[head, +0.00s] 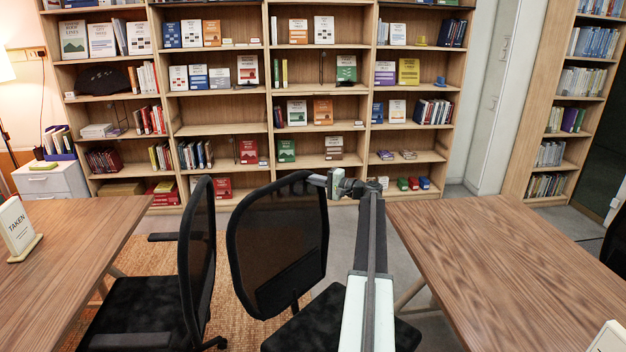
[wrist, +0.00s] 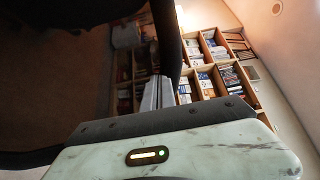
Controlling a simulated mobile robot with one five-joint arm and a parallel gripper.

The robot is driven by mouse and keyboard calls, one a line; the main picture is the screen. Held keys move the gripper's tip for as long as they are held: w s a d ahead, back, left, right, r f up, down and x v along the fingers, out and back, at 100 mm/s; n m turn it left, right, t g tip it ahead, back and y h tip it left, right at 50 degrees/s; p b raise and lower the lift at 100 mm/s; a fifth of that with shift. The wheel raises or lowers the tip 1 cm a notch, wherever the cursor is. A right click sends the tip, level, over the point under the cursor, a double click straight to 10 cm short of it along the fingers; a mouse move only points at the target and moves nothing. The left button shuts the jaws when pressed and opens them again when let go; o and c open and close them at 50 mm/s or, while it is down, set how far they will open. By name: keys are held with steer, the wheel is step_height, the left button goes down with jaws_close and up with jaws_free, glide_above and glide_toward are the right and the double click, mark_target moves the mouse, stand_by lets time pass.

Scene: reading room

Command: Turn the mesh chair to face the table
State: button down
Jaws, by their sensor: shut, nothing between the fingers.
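A black mesh chair stands mid-picture in the head view, between two tables. Its backrest (head: 278,245) is turned at an angle, and its seat (head: 300,331) lies below and to the right, partly hidden by my arm. The right wooden table (head: 500,265) is beside it, with a gap between. My gripper (head: 318,180) is shut and empty at the upper right edge of the backrest; whether it touches cannot be told. In the wrist view, dark mesh (wrist: 50,70) and its black frame (wrist: 167,40) fill the left, close to my gripper (wrist: 157,95).
A second mesh chair (head: 197,250) stands close on the left, its seat towards the left table (head: 60,260). That table bears a "TAKEN" sign (head: 17,230). Bookshelves (head: 262,130) line the back. Some floor shows between the chair and the shelves.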

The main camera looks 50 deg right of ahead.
mark_target(260, 205)
steer(key=w+a+n+y, duration=0.1)
steer(key=a, duration=0.2)
steer(key=w+a+n+g+y, duration=0.1)
steer(key=a+y, duration=0.1)
steer(key=a, duration=0.2)
steer(key=w+a+n+g+y, duration=0.1)
steer(key=a+y, duration=0.1)
steer(key=a, duration=0.1)
steer(key=shift+a+n, duration=0.2)
steer(key=shift+n, duration=0.1)
steer(key=a+y, duration=0.1)
steer(key=a, duration=0.4)
steer(key=s+a+n+g, duration=0.1)
steer(key=a, duration=0.3)
steer(key=s+a+g+y, duration=0.1)
steer(key=a, duration=0.4)
steer(key=shift+a+n+y, duration=0.3)
steer(key=shift+n, duration=0.1)
steer(key=shift+s+a, duration=0.35)
steer(key=shift+a, duration=0.4)
